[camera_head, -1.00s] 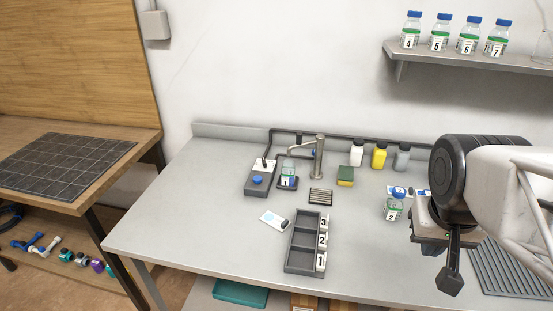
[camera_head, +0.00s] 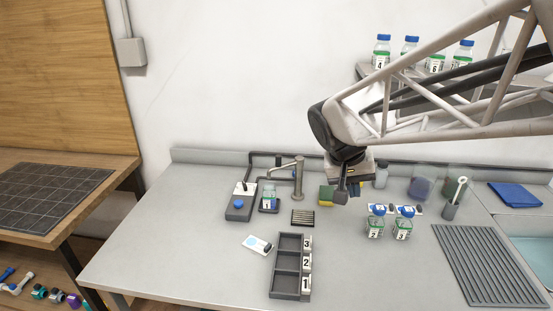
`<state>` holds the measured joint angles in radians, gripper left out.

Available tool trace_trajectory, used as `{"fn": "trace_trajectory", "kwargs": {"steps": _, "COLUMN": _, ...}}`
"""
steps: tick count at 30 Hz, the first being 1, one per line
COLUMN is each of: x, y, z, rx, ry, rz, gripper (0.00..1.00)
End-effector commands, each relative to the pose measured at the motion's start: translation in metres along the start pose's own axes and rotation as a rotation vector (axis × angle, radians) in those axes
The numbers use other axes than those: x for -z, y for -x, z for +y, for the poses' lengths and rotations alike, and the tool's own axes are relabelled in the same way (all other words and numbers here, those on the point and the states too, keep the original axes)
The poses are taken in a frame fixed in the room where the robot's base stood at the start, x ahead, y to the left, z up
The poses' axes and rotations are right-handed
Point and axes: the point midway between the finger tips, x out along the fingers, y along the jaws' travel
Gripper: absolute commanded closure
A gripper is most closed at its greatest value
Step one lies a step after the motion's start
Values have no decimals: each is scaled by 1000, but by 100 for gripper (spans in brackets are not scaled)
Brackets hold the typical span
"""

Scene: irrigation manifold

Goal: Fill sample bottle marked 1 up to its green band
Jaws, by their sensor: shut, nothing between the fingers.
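Sample bottle 1 (camera_head: 268,199) stands upright on a small dark pad under the spout of the metal tap (camera_head: 298,178). It is clear with a label 1; no blue cap shows on it. Its green band and water level are too small to read. Left of it is a dark control box (camera_head: 241,209) with a white top, a dark lever (camera_head: 245,187) and a round blue piece (camera_head: 239,203). My gripper (camera_head: 341,196) is shut and empty, pointing down above the bench, right of the tap and in front of the yellow-green sponge (camera_head: 325,195).
Capped bottles 2 (camera_head: 375,224) and 3 (camera_head: 403,226) stand on the bench at the right. An empty-looking rack (camera_head: 287,272) marked 1, 2, 3 lies in front, with a white card (camera_head: 257,245) beside it. A drain grate (camera_head: 302,218) sits before the tap.

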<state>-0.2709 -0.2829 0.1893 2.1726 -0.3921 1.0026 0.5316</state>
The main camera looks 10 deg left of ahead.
Motion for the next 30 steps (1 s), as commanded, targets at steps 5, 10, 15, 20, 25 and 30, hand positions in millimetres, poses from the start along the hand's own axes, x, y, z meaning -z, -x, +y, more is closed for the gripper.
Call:
{"fn": "trace_trajectory", "kwargs": {"steps": 5, "x": 30, "y": -3, "z": -29, "rx": -44, "ry": 1, "rz": 15, "gripper": 100}}
{"fn": "trace_trajectory", "kwargs": {"steps": 10, "x": 58, "y": -7, "z": -58, "rx": -84, "ry": 0, "rz": 37, "gripper": 100}}
{"fn": "trace_trajectory", "kwargs": {"steps": 15, "x": 83, "y": -11, "z": -91, "rx": -122, "ry": -2, "rz": 64, "gripper": 100}}
{"fn": "trace_trajectory", "kwargs": {"steps": 20, "x": 104, "y": -16, "z": -124, "rx": -155, "ry": -5, "rz": 94, "gripper": 100}}
{"fn": "trace_trajectory", "kwargs": {"steps": 25, "x": 125, "y": -22, "z": -162, "rx": -189, "ry": -7, "rz": 130, "gripper": 100}}
{"fn": "trace_trajectory", "kwargs": {"steps": 30, "x": 144, "y": -28, "z": -203, "rx": -217, "ry": -10, "rz": 173, "gripper": 100}}
